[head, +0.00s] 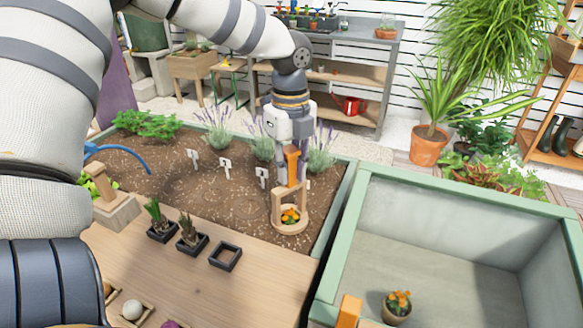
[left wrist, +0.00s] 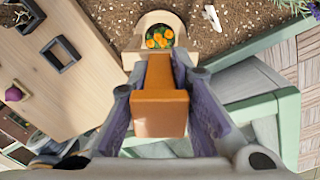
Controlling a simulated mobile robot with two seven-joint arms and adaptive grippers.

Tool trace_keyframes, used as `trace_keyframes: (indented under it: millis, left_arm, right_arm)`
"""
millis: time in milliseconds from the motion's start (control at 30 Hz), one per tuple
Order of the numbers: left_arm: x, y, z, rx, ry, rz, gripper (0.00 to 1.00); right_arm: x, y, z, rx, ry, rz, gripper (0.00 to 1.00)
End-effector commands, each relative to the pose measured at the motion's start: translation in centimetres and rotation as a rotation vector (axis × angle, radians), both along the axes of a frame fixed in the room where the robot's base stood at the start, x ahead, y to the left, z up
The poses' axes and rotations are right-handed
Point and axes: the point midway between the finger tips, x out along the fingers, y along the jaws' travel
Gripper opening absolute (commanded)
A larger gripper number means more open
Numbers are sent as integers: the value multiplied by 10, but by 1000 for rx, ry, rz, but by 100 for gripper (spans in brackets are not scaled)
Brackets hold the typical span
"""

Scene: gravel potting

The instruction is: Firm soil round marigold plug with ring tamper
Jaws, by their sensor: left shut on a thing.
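My left gripper (head: 291,172) is shut on the orange handle of the wooden ring tamper (head: 290,226) and holds it upright at the right end of the soil bed (head: 215,180). The ring is around the orange marigold plug (head: 291,215), whose flowers show inside it. In the left wrist view the orange handle (left wrist: 159,112) is between the fingers, with the marigold (left wrist: 159,38) framed by the ring (left wrist: 178,20) beyond. I cannot tell whether the ring presses the soil. My right gripper is not in view.
White labels (head: 262,177) and lavender (head: 320,150) stand near the ring. A green-rimmed bin (head: 445,230) is to the right, with a potted orange flower (head: 397,305) at its front. Black pots (head: 193,243) stand on the wooden board (head: 185,290) in front.

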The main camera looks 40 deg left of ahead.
Motion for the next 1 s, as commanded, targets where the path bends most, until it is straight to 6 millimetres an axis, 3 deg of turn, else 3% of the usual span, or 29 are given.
trace_keyframes:
  millis: [700,1000]
  left_arm:
    - [4,0,82,1,-20,-1,0]
    - [3,0,97,1,-18,-2,0]
  right_arm:
    - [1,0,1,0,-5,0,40]
    - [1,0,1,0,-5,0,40]
